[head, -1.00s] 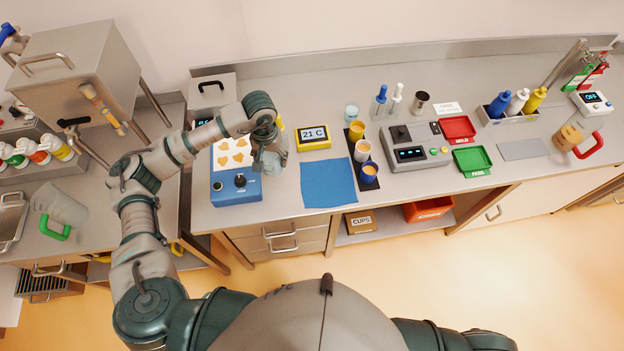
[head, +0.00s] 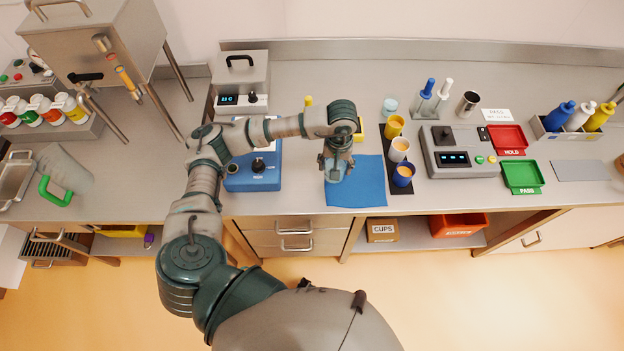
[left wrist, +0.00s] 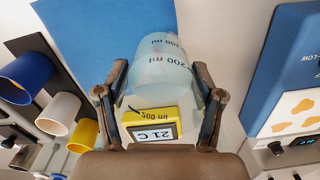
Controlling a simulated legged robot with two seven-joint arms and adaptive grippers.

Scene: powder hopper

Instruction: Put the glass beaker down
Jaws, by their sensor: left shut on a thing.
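My left gripper (head: 336,166) is shut on the glass beaker, over the left part of the blue mat (head: 372,190). In the left wrist view the clear beaker (left wrist: 158,75), with 200 ml marks, sits between the two fingers of my left gripper (left wrist: 160,82). The blue mat (left wrist: 85,40) shows behind it. In the head view the beaker is mostly hidden by the gripper. I cannot tell whether its base touches the mat. My right gripper is not in view.
Right of the mat, yellow, white and blue cups (head: 399,149) stand on a dark strip. A blue hotplate (head: 262,177) is to the left. The yellow 21 C display (left wrist: 152,125) is close by the beaker. The mat's right part is bare.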

